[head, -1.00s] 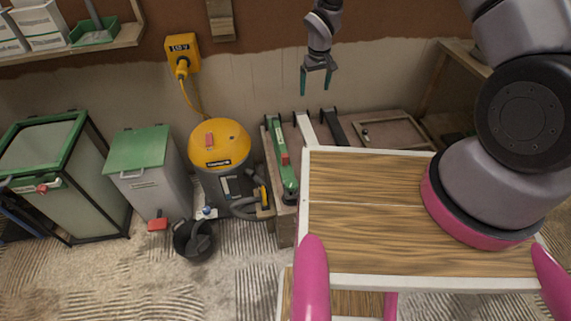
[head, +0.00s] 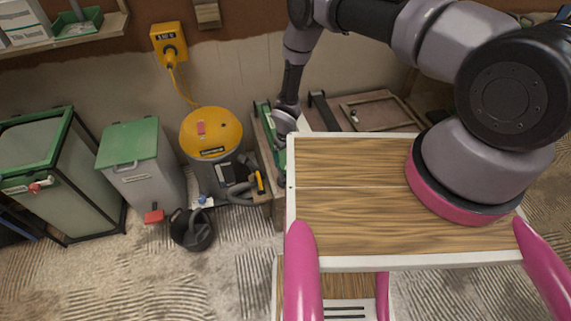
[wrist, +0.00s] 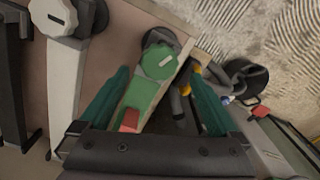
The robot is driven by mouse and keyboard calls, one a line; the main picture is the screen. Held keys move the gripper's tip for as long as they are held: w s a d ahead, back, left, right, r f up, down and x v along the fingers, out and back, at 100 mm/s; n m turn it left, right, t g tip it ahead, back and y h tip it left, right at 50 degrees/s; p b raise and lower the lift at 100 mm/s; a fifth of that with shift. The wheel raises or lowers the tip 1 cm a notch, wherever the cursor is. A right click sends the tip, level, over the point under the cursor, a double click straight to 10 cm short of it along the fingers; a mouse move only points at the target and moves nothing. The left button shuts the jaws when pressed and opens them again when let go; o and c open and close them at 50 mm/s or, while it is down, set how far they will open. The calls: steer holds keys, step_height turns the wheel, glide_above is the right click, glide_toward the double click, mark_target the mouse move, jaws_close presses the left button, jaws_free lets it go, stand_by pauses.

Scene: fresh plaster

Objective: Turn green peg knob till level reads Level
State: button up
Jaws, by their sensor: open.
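The green peg knob (wrist: 158,62) is a faceted green cap with a pale bar on top, at one end of a long green body (wrist: 143,95) in the wrist view. A red block (wrist: 130,121) sits on the same body. My gripper (wrist: 159,76) is open and empty, its two green fingers on either side of the green body. Whether they touch it I cannot tell. In the head view my arm hides most of the green body (head: 264,112) and the knob. No level reading can be made out.
A similar white unit (wrist: 62,60) and a black one (wrist: 10,85) lie beside the green one on the bench. A yellow-topped vacuum (head: 211,132) stands left of the bench, with a black bucket (head: 191,230) in front. A framed panel (head: 380,112) lies farther right.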

steer(key=shift+f, duration=2.1)
steer(key=c, duration=1.4)
steer(key=shift+o, duration=0.2)
steer(key=shift+n, duration=3.2)
steer(key=o, duration=1.4)
steer(key=shift+c, duration=0.2)
